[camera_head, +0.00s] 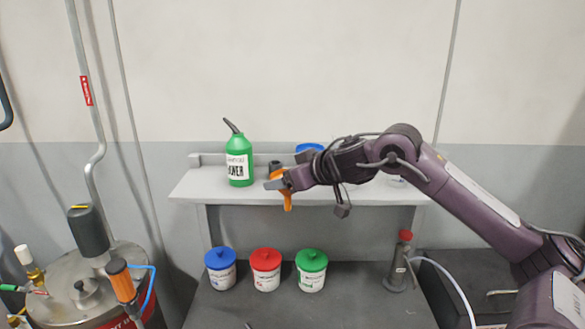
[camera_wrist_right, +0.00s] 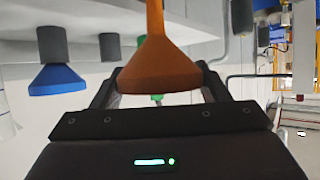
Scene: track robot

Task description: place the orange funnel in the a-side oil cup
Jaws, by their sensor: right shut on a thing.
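The orange funnel (camera_head: 287,199) is in my right gripper (camera_head: 277,183), above the front of the white shelf. In the right wrist view the funnel (camera_wrist_right: 158,66) shows large between the fingers, its wide rim toward the gripper body. The right gripper is shut on it. I cannot tell for sure which thing is the a-side oil cup; the metal tank top (camera_head: 85,290) at lower left bears several fittings. My left gripper is not in view.
The shelf (camera_head: 200,187) holds a green bottle (camera_head: 239,162) and a blue funnel (camera_wrist_right: 58,79) on a dark stand. Below, blue (camera_head: 221,272), red (camera_head: 266,272) and green-lidded (camera_head: 311,272) tubs stand on a dark bench beside a red-topped cylinder (camera_head: 399,262).

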